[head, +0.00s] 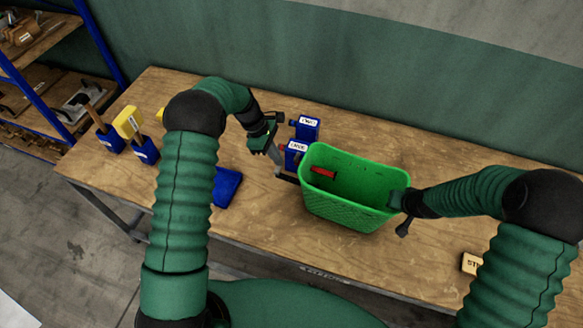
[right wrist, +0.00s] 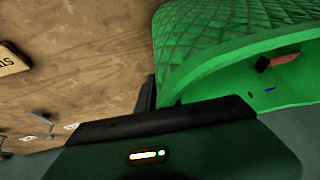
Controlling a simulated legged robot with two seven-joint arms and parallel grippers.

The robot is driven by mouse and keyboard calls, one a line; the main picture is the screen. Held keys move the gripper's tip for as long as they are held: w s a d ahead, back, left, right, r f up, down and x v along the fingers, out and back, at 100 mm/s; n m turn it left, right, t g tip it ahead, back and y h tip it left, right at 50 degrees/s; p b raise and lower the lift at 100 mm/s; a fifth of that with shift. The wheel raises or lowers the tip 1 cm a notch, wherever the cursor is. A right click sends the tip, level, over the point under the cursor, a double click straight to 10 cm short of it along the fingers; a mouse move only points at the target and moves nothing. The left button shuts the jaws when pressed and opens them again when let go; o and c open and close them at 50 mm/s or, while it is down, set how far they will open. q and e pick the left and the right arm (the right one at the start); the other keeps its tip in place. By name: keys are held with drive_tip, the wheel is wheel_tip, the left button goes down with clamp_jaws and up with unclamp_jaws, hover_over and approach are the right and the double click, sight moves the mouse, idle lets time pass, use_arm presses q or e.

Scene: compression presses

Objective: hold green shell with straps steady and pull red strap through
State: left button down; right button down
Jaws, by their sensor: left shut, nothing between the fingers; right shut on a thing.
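The green shell (head: 345,208) is an open basket-like bin with a textured outer wall, standing on the wooden table. A short red strap (head: 323,172) shows inside it against the left wall; it also shows in the right wrist view (right wrist: 285,58). My right gripper (head: 398,200) is shut on the shell's right rim. In the right wrist view the shell's wall (right wrist: 225,40) rises just past the gripper body. My left gripper (head: 284,174) is shut and empty, just outside the shell's left wall, close to the blue blocks.
Two labelled blue blocks (head: 306,128) stand behind my left gripper. A blue piece (head: 227,187) lies left of the shell. Blue holders with a yellow block (head: 128,122) are at the table's left. A labelled wooden block (head: 471,263) lies at the right. A shelf (head: 40,60) stands beyond.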

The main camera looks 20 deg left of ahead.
use_arm(q)
drive_tip(key=shift+s+a+f, duration=0.1)
drive_tip(key=shift+a+f, duration=0.2)
drive_tip(key=shift+f, duration=0.25)
drive_tip(key=shift+s+a+f, duration=0.1)
drive_tip(key=shift+a+f, duration=0.15)
drive_tip(key=shift+f, duration=0.25)
drive_tip(key=shift+w+a, duration=0.55)
drive_tip(key=shift+a, duration=0.1)
drive_tip(key=shift+a+r, duration=0.1)
drive_tip(key=shift+a, duration=0.45)
drive_tip(key=shift+a, duration=0.2)
drive_tip(key=shift+w+a, duration=0.15)
drive_tip(key=shift+a, duration=1)
drive_tip(key=shift+w+a, duration=0.1)
drive_tip(key=shift+a, duration=1)
drive_tip(key=shift+a, duration=0.25)
drive_tip(key=shift+a, duration=0.9)
